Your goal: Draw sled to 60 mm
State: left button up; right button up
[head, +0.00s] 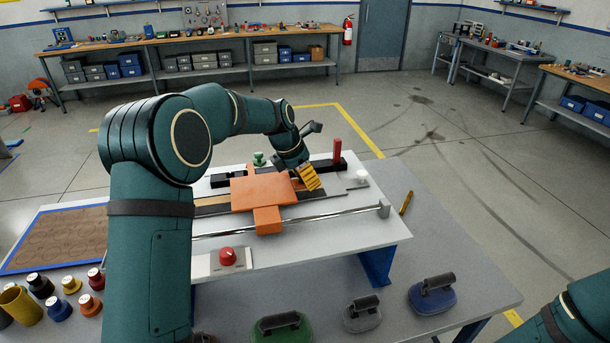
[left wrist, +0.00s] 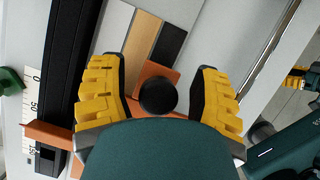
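The orange sled (head: 263,192) sits across the rails of the white-topped bench fixture. Part of the orange sled (left wrist: 155,75) and a round black knob (left wrist: 158,96) show in the left wrist view. My left gripper (left wrist: 160,88) is open, with its yellow fingers on either side of the knob and a gap at each side. In the head view my left gripper (head: 311,178) is at the sled's right end. A white scale (left wrist: 34,105) shows 0 and 50; an orange flange lies beyond the 50, exact reading unclear. My right gripper (left wrist: 296,82) shows partly at the wrist view's edge, opening unclear.
A red button (head: 228,256) is on the fixture's front left. A red post (head: 337,150), green knob (head: 258,158) and white knob (head: 361,176) stand behind. A metal rod (head: 330,219) runs along the front. Several handled weights, including a blue one (head: 433,295), stand in front.

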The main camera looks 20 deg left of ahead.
pick_arm(q)
jog(key=v, duration=1.2)
dwell(0.3)
